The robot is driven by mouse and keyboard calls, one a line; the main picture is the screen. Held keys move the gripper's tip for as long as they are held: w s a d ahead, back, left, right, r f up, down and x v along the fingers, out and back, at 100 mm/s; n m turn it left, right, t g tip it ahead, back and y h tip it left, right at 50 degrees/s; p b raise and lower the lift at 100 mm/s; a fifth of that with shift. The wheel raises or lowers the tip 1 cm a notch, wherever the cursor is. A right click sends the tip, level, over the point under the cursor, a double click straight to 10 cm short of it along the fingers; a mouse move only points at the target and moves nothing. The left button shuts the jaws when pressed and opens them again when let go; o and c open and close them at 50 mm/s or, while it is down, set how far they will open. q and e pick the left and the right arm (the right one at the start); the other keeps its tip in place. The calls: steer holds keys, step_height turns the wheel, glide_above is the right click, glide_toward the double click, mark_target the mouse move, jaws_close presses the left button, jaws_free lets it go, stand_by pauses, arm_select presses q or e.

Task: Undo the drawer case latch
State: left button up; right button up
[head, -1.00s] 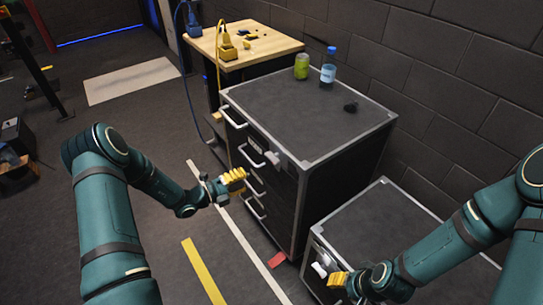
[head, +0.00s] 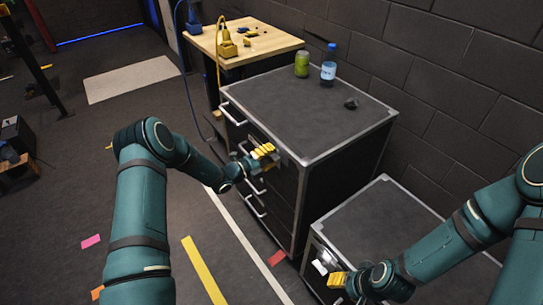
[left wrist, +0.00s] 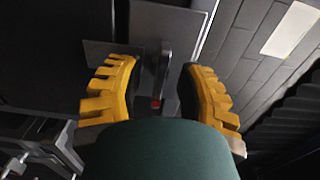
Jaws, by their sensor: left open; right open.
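The drawer case (head: 318,112) is a black cabinet with silver edges and several drawers with pale handles. My left gripper (head: 262,152) is at the upper part of its drawer front. In the left wrist view, its yellow fingers (left wrist: 160,72) are open, one on each side of a dark grey latch lever (left wrist: 163,66) with a red spot at its lower end. A gap shows between the lever and both fingers. In the head view the gripper largely hides the latch. My right gripper (head: 337,280) is open, in front of the lower case on the right.
A green can (head: 302,64), a blue-capped bottle (head: 328,63) and a small dark object (head: 351,104) stand on the drawer case. A wooden-topped bench (head: 243,45) is behind it. A lower black case (head: 375,225) stands to the right. The floor on the left is mostly clear.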

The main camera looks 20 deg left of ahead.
arm_select(q)
steer(key=shift+w+d, duration=0.15)
steer(key=shift+w, duration=0.1)
jaws_close()
